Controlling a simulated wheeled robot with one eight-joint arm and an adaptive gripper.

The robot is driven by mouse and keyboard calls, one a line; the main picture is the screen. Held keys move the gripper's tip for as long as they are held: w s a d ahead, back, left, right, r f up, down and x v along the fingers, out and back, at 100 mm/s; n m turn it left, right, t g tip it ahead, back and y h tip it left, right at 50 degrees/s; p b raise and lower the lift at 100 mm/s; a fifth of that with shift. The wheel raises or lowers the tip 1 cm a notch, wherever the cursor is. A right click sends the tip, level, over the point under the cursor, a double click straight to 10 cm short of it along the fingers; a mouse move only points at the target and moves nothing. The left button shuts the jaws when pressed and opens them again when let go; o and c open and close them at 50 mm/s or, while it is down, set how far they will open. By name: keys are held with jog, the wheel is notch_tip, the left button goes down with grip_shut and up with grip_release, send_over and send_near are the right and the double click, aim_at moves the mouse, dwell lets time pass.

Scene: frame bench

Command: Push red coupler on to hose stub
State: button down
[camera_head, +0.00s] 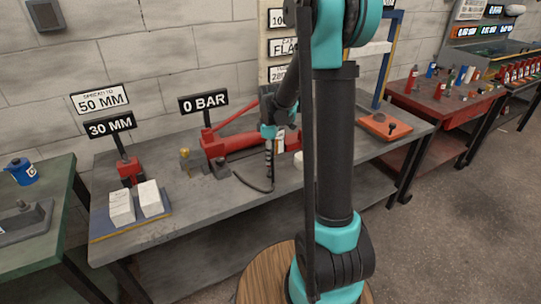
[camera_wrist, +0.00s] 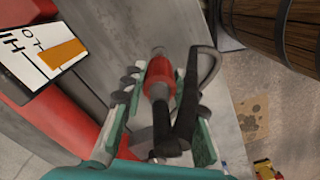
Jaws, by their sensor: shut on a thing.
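In the wrist view the red coupler (camera_wrist: 158,74), with a grey tip, lies between the fingers of my gripper (camera_wrist: 160,88), which is shut on it. A black hose (camera_wrist: 209,72) loops close along its right side. Black cylindrical parts lie just below the coupler; I cannot tell which is the hose stub or whether it touches the coupler. The coupler is not clear there.
The "0 BAR" sign (camera_head: 203,103) stands behind the pump. White blocks (camera_head: 121,207) on a blue-edged board and a "30 MM" sign (camera_head: 110,125) are at left. An orange tray (camera_head: 382,127) lies at right. A wooden barrel (camera_wrist: 285,25) shows in the wrist view.

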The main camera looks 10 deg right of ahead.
jog(key=shift+f, duration=1.8)
jog(key=c, duration=1.1)
grip_release()
notch_tip(320, 180, up, 12)
jog(key=s+d+f+m+t, duration=0.1)
jog(key=s+f+m, duration=0.1)
jog(key=s+m, duration=0.2)
jog(key=s+d+f+m+t, duration=0.1)
jog(key=s+f+m, duration=0.2)
jog(key=s, duration=0.7)
jog(key=s+d+f+m+t, duration=0.2)
jog(key=s+f+m, duration=0.1)
jog(key=s+m, duration=0.3)
jog(key=shift+s, duration=1)
